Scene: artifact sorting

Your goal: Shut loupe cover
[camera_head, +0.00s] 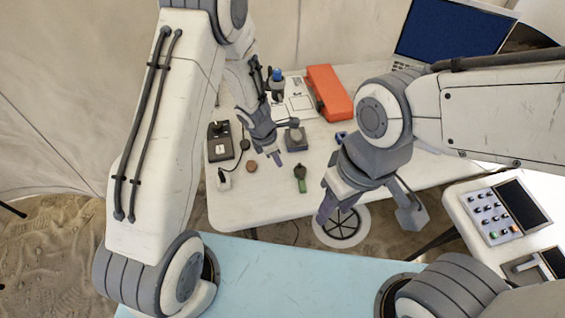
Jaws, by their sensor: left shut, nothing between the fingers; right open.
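My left gripper (275,158) is shut and empty over the work table (270,205), with its tip just left of a small dark blue-grey box (297,142). The box has a small grey piece on top, possibly a raised cover. I cannot tell for sure that this is the loupe, nor whether gripper and box touch. A small dark object with a green end (301,178) lies nearer me. My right gripper (367,211) is open and empty, its fingers spread wide at the table's near edge.
A black device with a knob (221,140), a white block on a cable (224,183) and a brown disc (251,166) lie left. An orange case (330,92) and laptop (450,35) stand behind. A control panel (505,210) is at right.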

